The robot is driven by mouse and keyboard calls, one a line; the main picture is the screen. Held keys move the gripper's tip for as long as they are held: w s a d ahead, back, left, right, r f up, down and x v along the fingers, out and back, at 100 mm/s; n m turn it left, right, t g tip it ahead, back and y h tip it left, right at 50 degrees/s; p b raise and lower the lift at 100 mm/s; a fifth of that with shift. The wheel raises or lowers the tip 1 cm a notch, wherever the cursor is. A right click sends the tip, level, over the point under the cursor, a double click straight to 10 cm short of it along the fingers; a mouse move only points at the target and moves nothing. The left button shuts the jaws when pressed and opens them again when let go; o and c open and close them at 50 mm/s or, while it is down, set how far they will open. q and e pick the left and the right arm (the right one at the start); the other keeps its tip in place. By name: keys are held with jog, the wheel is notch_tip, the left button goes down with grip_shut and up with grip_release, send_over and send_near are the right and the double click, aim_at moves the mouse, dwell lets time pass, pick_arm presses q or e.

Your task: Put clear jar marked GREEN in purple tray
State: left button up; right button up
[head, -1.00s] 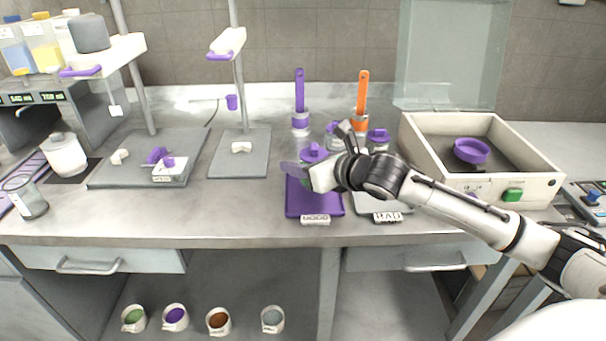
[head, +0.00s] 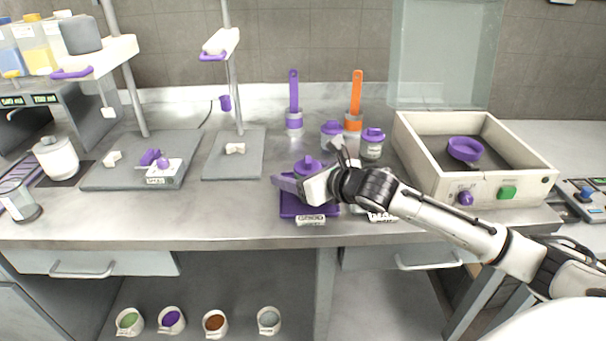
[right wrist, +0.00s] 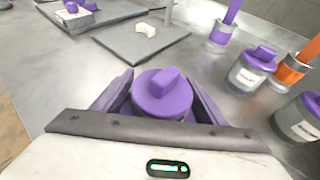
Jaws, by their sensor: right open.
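A jar with a purple lid (head: 306,165) is at the purple tray (head: 291,207); its body and marking are mostly hidden by my right gripper. My right gripper (head: 311,172) is open around this jar, with a finger on either side. I cannot tell whether the jar's base rests on the tray. Two other purple-lidded clear jars, one (head: 331,134) and another (head: 372,143), stand behind; their labels are too small to read. My left gripper is not in view.
A purple-handled brush (head: 294,95) and an orange-handled brush (head: 356,95) stand behind the jars. A second, pale tray's label (head: 382,216) shows under my right arm. A beige open box (head: 420,160) is at right. Grey stand bases (head: 235,165) are left.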

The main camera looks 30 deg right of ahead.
jog(key=shift+s+r, duration=0.15)
jog(key=shift+s, duration=0.15)
jog(key=v, duration=0.8)
jog(key=shift+s, duration=0.2)
jog(key=shift+v, duration=1)
jog(key=shift+s+d+r, duration=0.1)
jog(key=shift+s+r, duration=0.15)
jog(key=shift+s, duration=0.2)
